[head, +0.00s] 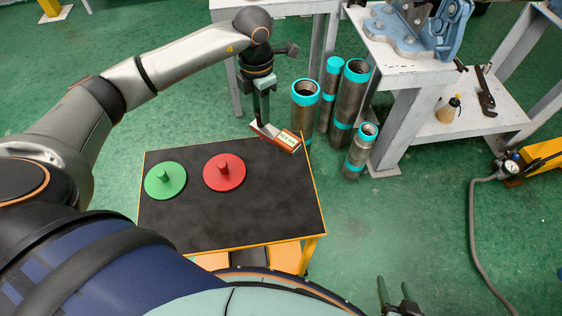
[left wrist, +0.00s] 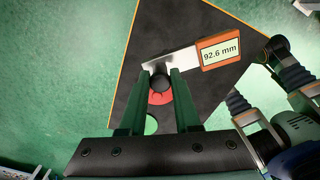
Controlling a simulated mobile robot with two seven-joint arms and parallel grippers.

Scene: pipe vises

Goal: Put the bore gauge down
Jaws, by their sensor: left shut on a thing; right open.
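The bore gauge (head: 288,141) is a flat metal bar with an orange-red display box at one end. In the left wrist view the gauge (left wrist: 220,52) reads 92.6 mm. My left gripper (head: 261,119) points down at the far edge of the black-topped table (head: 240,225). It is shut on the gauge's dark round handle, which shows between the fingers in the left wrist view (left wrist: 160,82). The gauge appears over the table's far right part; whether it touches the top I cannot tell. My right gripper (head: 398,297) is open and empty at the bottom right.
A green disc (head: 165,183) and a red disc (head: 224,175), each with a peg, lie on the table's left and middle. The table's front and right are clear. Several pipes with teal bands (head: 350,95) stand behind it. A workbench (head: 395,55) carries a blue vise (head: 440,28).

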